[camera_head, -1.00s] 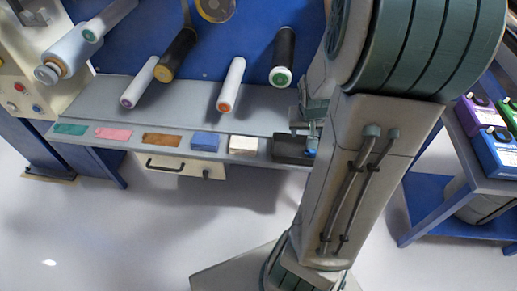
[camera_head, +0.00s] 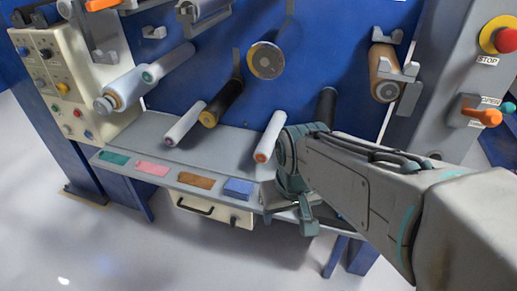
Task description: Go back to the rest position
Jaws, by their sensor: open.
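My gripper (camera_head: 304,217) shows at the end of my arm, in front of the right part of the grey bench (camera_head: 232,142). Its jaws are open and I see nothing held in them. My arm reaches in from the lower right and is bent down at the wrist. It hides the right end of the bench and part of the dark roller (camera_head: 326,104) behind it.
A white roller with an orange end (camera_head: 269,137) sticks out close left of my wrist. A black roller (camera_head: 222,103) and another white roller (camera_head: 184,124) are farther left. A control panel with a red stop button (camera_head: 506,40) stands at right. The floor at front left is clear.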

